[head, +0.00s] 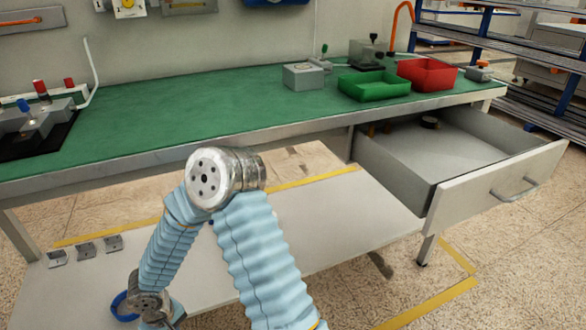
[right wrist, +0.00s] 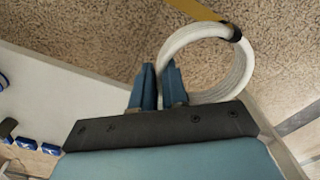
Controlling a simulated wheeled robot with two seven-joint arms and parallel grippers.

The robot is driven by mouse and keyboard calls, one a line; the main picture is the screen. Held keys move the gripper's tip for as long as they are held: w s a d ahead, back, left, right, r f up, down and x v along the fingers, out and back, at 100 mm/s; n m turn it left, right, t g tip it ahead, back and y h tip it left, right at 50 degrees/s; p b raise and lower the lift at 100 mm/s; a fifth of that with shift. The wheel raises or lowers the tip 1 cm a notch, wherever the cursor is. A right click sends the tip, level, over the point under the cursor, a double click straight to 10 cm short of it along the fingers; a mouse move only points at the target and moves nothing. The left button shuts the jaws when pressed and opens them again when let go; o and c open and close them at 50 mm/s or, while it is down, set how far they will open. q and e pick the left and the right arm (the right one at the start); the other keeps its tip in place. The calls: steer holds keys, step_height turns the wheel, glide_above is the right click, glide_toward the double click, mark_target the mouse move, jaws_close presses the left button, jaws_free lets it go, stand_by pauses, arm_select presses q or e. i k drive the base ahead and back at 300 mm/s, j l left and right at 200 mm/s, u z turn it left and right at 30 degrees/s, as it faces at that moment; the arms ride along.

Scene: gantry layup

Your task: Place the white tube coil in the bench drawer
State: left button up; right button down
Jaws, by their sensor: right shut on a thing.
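The white tube coil (right wrist: 239,70), a ring with a black band, shows at the upper right of the right wrist view. My right gripper (right wrist: 159,88) is shut on the near left part of its ring, with blue fingers; the exact contact is partly hidden by a finger. The coil is seen against the speckled floor. The coil and my right gripper's fingers cannot be seen in the head view. The bench drawer (head: 408,166) is pulled open under the right end of the green bench. My left gripper is not in view.
The green-topped bench (head: 190,105) carries a green bin (head: 373,88), a red bin (head: 427,74) and a grey box (head: 303,77). A small dark round thing (head: 430,122) lies at the drawer's back; its front is bare. A blue ring (head: 122,306) is on the lower shelf (head: 345,215).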

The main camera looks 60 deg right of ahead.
mark_target(448, 163)
steer(key=k+l+u, duration=0.3)
steer(key=k+u, duration=0.25)
steer(key=k, duration=0.25)
steer(key=k+l+z, duration=0.1)
steer(key=k+z, duration=0.3)
steer(key=k+l+z, duration=0.3)
steer(key=k+z, duration=0.15)
